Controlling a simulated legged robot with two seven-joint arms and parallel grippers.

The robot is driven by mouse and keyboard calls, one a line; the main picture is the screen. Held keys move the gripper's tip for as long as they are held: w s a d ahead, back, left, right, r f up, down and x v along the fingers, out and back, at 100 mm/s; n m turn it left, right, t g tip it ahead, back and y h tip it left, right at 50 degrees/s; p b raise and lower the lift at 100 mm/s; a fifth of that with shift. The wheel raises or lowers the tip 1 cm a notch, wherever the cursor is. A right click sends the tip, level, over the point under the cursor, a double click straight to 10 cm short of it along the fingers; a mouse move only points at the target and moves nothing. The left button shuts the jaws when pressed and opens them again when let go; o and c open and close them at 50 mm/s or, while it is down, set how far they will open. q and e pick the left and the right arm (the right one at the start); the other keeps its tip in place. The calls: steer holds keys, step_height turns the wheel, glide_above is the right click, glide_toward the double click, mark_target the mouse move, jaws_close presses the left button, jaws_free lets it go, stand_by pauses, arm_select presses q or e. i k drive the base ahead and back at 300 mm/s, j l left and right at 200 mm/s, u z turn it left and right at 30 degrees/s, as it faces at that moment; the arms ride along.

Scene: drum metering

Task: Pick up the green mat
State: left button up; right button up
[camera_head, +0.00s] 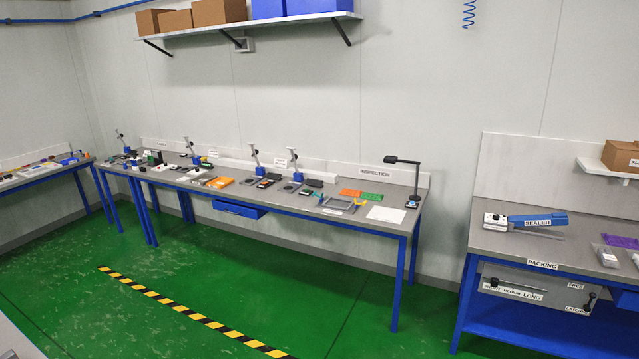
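A small green mat (371,197) lies flat on the grey inspection table (395,230), toward its right end and near the back wall. It sits beside an orange mat (350,193) on its left. Behind it is the white board with the INSPECTION label. The mat is far from me across the green floor and small in the view. Neither of my grippers can be made out in this view.
A white sheet (386,214), a grey tray (337,206) and a black desk lamp (409,176) stand near the mat. A blue-framed packing bench (560,250) is at right. The green floor (200,280) before the table is clear, with a yellow-black stripe (190,313).

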mark_target(365, 196)
steer(key=i+l, duration=0.15)
steer(key=i, duration=0.8)
steer(key=i+l, duration=0.15)
steer(key=i, duration=0.75)
steer(key=i+l, duration=0.15)
steer(key=i, duration=3)
steer(key=i+l, duration=0.3)
